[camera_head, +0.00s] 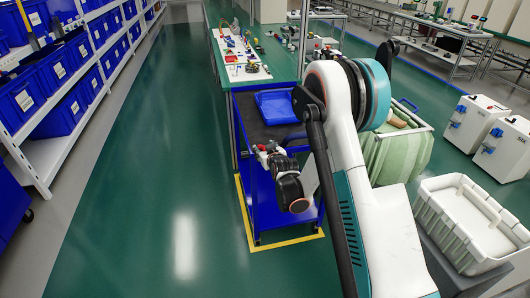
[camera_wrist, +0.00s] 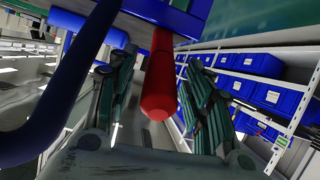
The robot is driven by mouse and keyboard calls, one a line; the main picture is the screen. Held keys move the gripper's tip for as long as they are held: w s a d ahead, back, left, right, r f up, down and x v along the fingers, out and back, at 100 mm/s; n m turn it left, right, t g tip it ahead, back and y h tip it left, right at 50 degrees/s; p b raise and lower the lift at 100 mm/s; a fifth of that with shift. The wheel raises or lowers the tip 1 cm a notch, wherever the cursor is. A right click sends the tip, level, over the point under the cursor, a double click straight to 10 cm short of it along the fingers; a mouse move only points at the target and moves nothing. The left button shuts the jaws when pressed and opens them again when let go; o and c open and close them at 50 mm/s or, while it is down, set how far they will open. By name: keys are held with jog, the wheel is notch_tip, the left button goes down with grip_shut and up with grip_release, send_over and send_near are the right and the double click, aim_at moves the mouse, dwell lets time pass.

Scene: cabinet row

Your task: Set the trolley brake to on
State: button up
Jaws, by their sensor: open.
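The blue trolley (camera_head: 256,200) with a dark top stands within yellow floor marking in the head view. A red bar (camera_wrist: 158,85), likely the brake lever, extends from the trolley's blue part toward the camera in the wrist view. My gripper (camera_wrist: 160,62) is open, with a dark green finger on each side of the bar. Contact with the fingers cannot be told. In the head view my gripper (camera_head: 264,150) is at the trolley's near end, and the bar is mostly hidden there. The lever's on or off position cannot be read.
A blue tube (camera_wrist: 72,85) curves close past the gripper's left side in the wrist view. A blue bin (camera_head: 277,107) lies on the trolley top. A workbench (camera_head: 220,60) stands behind it. The green aisle to the left is clear, with bin shelves (camera_head: 50,155) beyond.

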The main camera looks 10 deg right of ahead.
jog(key=shift+w, duration=0.1)
grip_shut()
